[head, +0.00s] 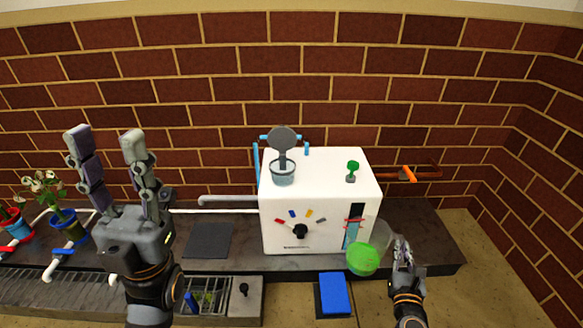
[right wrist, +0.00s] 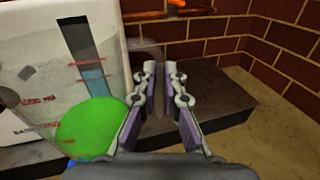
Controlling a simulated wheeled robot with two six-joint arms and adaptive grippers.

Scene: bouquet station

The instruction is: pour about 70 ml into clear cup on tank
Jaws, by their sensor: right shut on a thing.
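The white tank (head: 315,215) stands on the dark counter. The clear cup (head: 283,178) sits on its top left, with a grey round disc (head: 284,138) rising behind it. A clear measuring jug (head: 380,240) with bright green liquid (head: 362,259) is in front of the tank's right side, well away from the cup. My right gripper (head: 402,252) is beside the jug, shut on it, apparently by its clear handle. In the right wrist view the fingers (right wrist: 164,85) show right of the jug (right wrist: 35,85). My left gripper (head: 106,138) is open and empty, raised at the left.
The tank front has a dial (head: 300,231) and a level window (head: 354,225). A green knob (head: 352,171) stands on its top right. A blue block (head: 334,293) lies in front. Potted plants (head: 66,220) are at the far left. A dark mat (head: 209,240) lies left of the tank.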

